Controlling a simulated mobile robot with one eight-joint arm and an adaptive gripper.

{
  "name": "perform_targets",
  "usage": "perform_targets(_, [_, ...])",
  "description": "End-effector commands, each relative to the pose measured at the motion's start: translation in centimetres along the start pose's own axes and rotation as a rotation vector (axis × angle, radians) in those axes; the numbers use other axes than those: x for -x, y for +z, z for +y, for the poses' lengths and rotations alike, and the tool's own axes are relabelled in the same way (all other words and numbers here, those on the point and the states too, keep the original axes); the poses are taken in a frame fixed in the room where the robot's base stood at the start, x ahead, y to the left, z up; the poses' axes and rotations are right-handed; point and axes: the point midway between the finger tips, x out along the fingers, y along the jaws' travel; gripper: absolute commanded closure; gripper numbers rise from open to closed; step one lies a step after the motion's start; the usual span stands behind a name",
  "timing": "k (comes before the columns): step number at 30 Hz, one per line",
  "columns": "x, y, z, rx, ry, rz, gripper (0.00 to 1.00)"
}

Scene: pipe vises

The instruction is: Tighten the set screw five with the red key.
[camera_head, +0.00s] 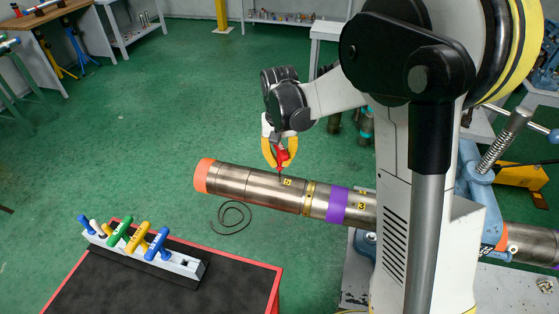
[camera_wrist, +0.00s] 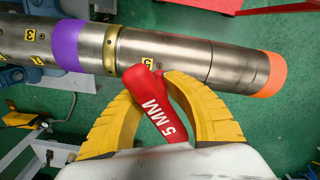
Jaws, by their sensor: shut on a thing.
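My gripper (camera_head: 282,160) has its yellow fingers shut on the red key (camera_wrist: 160,108), whose handle reads 5 MM in the wrist view. The key points down at the steel pipe (camera_head: 235,184), just by a small yellow label (camera_head: 287,182). That label also shows in the wrist view (camera_wrist: 148,63), partly behind the key, and its number is hard to read. The key's tip is at or just above the pipe's top; I cannot tell if it sits in a set screw. The screw itself is hidden.
A pale key rack (camera_head: 150,257) with blue, white, green and yellow keys stands on a black-topped, red-edged table (camera_head: 95,288). The pipe has an orange end (camera_head: 204,175) and a purple band (camera_head: 338,205). A blue vise (camera_head: 470,205) holds it at right.

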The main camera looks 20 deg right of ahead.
Motion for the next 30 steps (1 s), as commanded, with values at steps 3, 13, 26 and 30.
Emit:
perform_targets(3, [-0.06,0.0,0.01,-0.01,0.0,0.0,1.0])
perform_targets(13, [-0.03,0.0,0.01,-0.03,0.0,0.0,1.0])
perform_targets(26, [-0.03,0.0,0.01,-0.06,0.0,0.0,1.0])
perform_targets(30, [-0.06,-0.01,0.01,-0.08,0.0,0.0,1.0])
